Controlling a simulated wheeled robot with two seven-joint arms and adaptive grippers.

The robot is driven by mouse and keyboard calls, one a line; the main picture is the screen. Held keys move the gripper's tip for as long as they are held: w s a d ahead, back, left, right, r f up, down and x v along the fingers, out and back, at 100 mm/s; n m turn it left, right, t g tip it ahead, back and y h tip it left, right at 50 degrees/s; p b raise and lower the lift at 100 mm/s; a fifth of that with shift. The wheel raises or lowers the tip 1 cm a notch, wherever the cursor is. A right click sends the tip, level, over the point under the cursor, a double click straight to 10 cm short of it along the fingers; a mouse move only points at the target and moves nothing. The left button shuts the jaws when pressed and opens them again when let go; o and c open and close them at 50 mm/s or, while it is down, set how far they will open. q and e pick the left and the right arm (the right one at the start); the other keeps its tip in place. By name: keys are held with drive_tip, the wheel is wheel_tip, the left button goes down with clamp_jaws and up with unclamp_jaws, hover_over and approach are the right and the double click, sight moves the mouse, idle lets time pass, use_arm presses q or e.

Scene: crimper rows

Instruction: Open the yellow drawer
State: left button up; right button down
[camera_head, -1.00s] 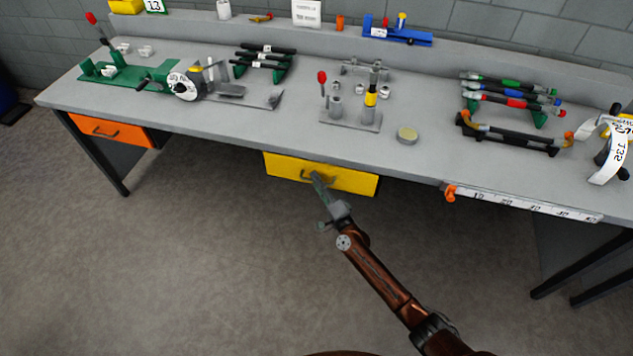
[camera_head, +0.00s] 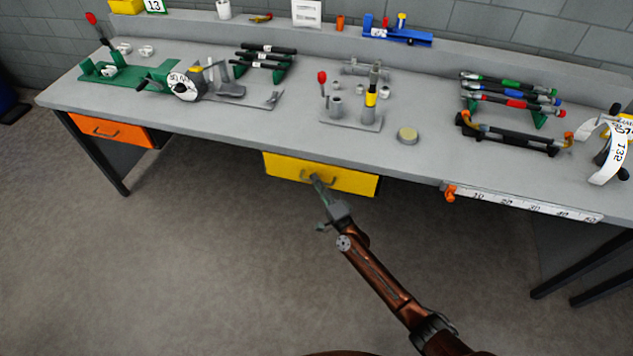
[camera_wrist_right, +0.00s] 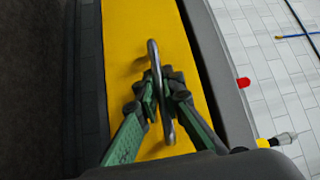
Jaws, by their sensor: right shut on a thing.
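The yellow drawer (camera_head: 345,180) sits under the front edge of the workbench, near its middle, and its front looks flush with the bench. My right gripper (camera_head: 314,180) reaches up to its dark handle (camera_head: 331,182). In the right wrist view the yellow front (camera_wrist_right: 122,45) fills the middle. The handle bar (camera_wrist_right: 157,75) passes between the two fingers of my right gripper (camera_wrist_right: 161,92), which are shut on it. The left gripper is not in view.
The grey workbench (camera_head: 220,122) holds tool stands and racks on top. An orange drawer (camera_head: 112,130) is at the left. A ruler strip (camera_head: 520,204) with an orange knob (camera_head: 450,193) runs along the front edge at right. The floor before the drawer is clear.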

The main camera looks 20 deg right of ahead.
use_arm(q)
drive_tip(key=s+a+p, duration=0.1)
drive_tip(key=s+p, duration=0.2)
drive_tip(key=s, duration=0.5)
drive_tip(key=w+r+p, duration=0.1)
drive_tip(key=p, duration=0.1)
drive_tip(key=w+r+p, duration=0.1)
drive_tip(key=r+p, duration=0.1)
use_arm(e)
drive_tip(key=s+a, duration=0.6)
drive_tip(key=s, duration=0.3)
drive_tip(key=s+a, duration=0.6)
drive_tip(key=s, duration=0.3)
drive_tip(key=shift+a, duration=0.1)
drive_tip(key=c, duration=2.1)
unclamp_jaws()
drive_tip(key=v, duration=1.2)
